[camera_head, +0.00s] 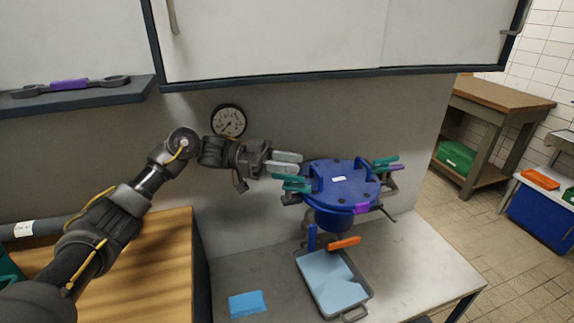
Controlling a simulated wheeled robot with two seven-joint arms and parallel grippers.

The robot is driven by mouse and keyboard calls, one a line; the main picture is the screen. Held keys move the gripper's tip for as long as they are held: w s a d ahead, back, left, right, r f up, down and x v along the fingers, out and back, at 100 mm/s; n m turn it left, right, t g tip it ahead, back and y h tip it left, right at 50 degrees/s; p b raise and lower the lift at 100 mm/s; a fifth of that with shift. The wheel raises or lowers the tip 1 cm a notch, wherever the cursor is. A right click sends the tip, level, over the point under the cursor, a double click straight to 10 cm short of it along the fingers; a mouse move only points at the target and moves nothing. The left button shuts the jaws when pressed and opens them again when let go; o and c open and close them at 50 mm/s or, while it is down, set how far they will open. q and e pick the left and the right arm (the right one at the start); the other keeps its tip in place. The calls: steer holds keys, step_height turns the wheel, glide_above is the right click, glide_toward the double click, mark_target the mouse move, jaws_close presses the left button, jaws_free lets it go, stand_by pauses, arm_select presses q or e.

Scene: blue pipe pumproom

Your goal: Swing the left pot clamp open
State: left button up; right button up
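The blue pot (340,183) has a round blue lid with handles and stands on a stand over the grey bench. The left pot clamp (296,187) has a teal handle at the left of the pot's rim. Its handle lies close to the lid's edge. My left gripper (298,162) comes in from the left, its pale fingers just above and left of that handle. Nothing shows between the fingers, but I cannot tell how far apart they are or whether they touch the clamp. A second teal clamp (386,161) is on the pot's right side. My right gripper is out of view.
A grey tray (367,292) with a blue inside lies below the pot, with an orange-handled thing (344,243) near its back edge. A blue cloth (247,304) lies left. A gauge (228,121) is on the wall. A cabinet (300,38) overhangs the bench.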

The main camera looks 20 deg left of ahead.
arm_select(q)
steer(key=s+d+r+b, duration=0.2)
steer(key=s+r, duration=0.6)
steer(key=s, duration=0.4)
steer(key=shift+s+d+r, duration=0.3)
steer(key=shift+d+r, duration=0.05)
steer(key=shift+d, duration=0.15)
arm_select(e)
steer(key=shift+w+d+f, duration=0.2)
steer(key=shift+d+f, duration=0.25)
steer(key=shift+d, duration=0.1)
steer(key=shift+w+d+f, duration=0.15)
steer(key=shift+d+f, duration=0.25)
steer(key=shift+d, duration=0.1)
arm_select(q)
steer(key=shift+w+f, duration=0.1)
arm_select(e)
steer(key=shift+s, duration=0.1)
